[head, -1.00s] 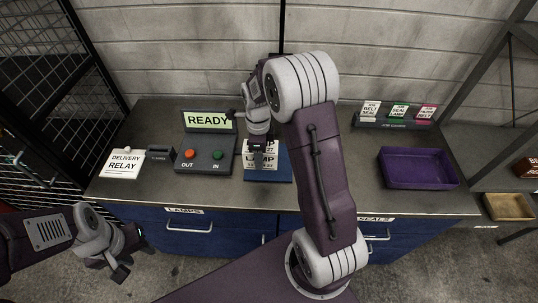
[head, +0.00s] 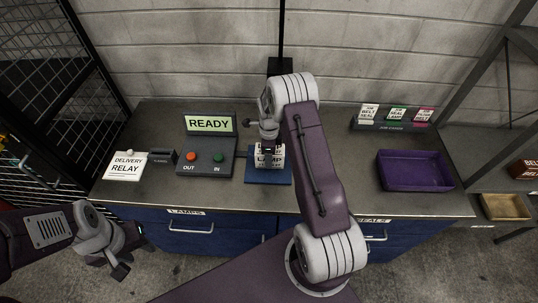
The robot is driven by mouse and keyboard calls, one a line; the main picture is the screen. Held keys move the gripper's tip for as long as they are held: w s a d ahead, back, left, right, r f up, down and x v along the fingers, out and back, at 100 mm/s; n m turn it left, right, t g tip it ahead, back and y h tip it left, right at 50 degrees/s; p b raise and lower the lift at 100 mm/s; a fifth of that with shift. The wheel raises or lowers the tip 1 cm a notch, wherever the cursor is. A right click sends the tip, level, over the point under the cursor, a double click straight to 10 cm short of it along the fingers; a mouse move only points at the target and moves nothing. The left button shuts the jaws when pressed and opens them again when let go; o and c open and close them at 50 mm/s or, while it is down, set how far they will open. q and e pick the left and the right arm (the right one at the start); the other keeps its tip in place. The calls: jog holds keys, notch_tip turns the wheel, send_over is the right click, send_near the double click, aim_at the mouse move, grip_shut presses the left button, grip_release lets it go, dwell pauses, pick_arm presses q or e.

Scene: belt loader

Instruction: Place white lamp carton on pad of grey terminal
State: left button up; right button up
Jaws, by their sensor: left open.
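The white lamp carton (head: 273,163) shows over the blue pad (head: 283,180) beside the grey terminal (head: 209,166). It seems to rest on the pad, but its underside is hard to make out. The terminal has a lit READY screen (head: 209,123), a red OUT button and a green IN button. My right gripper (head: 267,158) is right at the carton from above and covers part of it. Its fingertips are too small and hidden to tell whether they grip it. My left gripper (head: 121,267) is open and empty, low at the left, away from the counter.
A delivery relay card (head: 124,166) lies on the counter's left. A purple tray (head: 414,172) and a rack of labelled cards (head: 393,120) stand on the right. Blue drawers (head: 190,224) are below. Counter between pad and tray is partly hidden by my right arm.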

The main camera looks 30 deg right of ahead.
jog(key=shift+f, duration=0.1)
jog(key=o, duration=1.5)
jog(key=shift+s+a, duration=0.1)
jog(key=shift+r, duration=0.65)
notch_tip(320, 180, up, 11)
jog(key=shift+r+b, duration=0.1)
jog(key=shift+b, duration=0.9)
jog(key=s+a+n, duration=0.5)
jog(key=s+n, duration=0.4)
jog(key=n, duration=0.3)
jog(key=s+a+n+t, duration=0.1)
jog(key=s+a+n, duration=0.5)
jog(key=s+n, duration=0.4)
jog(key=shift+a+f+n, duration=0.2)
jog(key=shift+f+n, duration=0.1)
jog(key=shift+n, duration=0.8)
